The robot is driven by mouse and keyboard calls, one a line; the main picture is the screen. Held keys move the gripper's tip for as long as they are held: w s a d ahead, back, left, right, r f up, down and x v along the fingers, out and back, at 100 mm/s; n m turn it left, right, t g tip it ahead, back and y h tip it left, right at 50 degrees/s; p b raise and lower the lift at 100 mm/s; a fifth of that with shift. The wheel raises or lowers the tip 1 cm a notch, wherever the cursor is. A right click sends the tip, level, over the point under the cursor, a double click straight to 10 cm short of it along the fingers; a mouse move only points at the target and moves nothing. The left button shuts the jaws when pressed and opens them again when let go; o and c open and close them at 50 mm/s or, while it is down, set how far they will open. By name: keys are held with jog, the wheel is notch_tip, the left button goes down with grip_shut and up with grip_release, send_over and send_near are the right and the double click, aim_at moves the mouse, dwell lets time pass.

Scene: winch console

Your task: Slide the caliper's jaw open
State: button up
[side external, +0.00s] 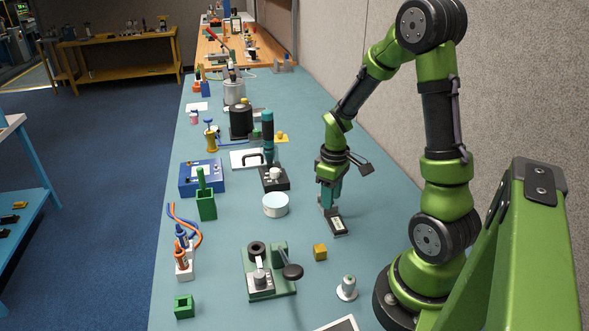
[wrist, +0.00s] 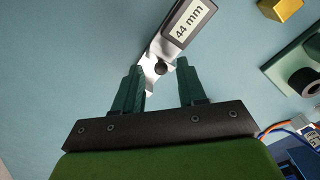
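The caliper (side external: 337,222) lies on the blue-green bench below my gripper in the side view. In the wrist view, the caliper's dark body with a white "44 mm" label (wrist: 188,25) runs diagonally toward the top right. Its silver end (wrist: 153,71) with a round black knob (wrist: 161,68) shows between my fingertips. My gripper (wrist: 159,65) is open, its two green fingers apart on either side of the knob. The left finger overlaps the silver end's edge; I cannot tell whether they touch. In the side view my gripper (side external: 328,204) points down at the caliper's far end, which it partly hides.
A yellow block (side external: 320,252), a green fixture with a black-knobbed lever (side external: 268,271) and a small white-based piece (side external: 347,288) stand nearer the camera. A white round dish (side external: 276,205) is left of the caliper. Bare bench surrounds the caliper.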

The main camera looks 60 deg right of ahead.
jog(key=shift+r, duration=0.1)
notch_tip(320, 180, up, 17)
dwell(0.5)
jog(key=s+a+r+m+t+y, duration=0.1)
jog(key=a+m+t, duration=0.1)
jog(key=a, duration=0.7)
jog(key=s+a+r+m+t+y, duration=0.1)
jog(key=a+t, duration=0.4)
jog(key=a, duration=0.5)
jog(key=shift+s+a+r+m, duration=0.3)
jog(key=shift+s+r+m, duration=0.25)
jog(key=shift+s, duration=0.1)
